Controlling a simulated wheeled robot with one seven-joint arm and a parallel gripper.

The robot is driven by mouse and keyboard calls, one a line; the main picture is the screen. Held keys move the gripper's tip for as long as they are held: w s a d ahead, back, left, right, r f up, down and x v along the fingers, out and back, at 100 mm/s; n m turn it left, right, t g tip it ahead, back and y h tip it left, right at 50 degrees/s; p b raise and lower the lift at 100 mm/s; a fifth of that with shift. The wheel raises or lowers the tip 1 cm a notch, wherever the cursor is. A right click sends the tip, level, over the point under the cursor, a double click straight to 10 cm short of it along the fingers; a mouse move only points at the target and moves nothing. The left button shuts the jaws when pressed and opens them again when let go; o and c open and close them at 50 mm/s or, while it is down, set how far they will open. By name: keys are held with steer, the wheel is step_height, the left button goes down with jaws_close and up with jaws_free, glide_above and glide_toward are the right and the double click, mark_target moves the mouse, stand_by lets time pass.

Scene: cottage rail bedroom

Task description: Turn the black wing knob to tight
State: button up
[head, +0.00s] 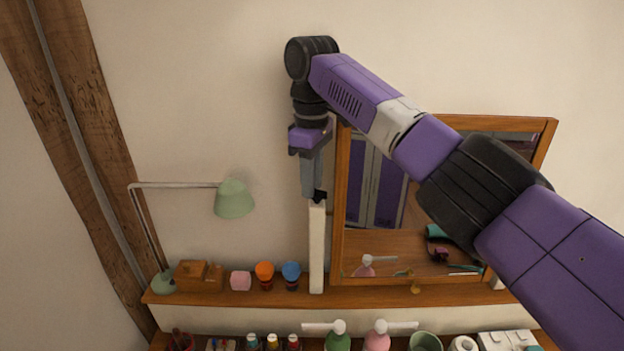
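My gripper (314,192) points down in front of the wall, beside the left edge of the mirror. Its grey fingers end at the top of an upright white post (317,250). A small black piece, which looks like the black wing knob (319,196), shows at the fingertips, at the top of the post. Most of it is hidden, so its wings and its turn angle cannot be made out. The fingers are seen edge-on, and I cannot tell whether they are closed on the knob or around it.
A wood-framed mirror (341,215) stands right of the post, close to my gripper and behind my arm. A green lamp (234,199), a wooden box (198,275), a pink block (241,281) and orange (265,271) and blue (291,272) items stand left on the shelf (220,297). Bottles stand below.

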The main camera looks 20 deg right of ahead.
steer(key=shift+f, duration=0.2)
jaws_close()
steer(key=shift+w+d+m, duration=0.1)
steer(key=shift+d+m, duration=0.05)
steer(key=shift+m, duration=1.45)
jaws_free()
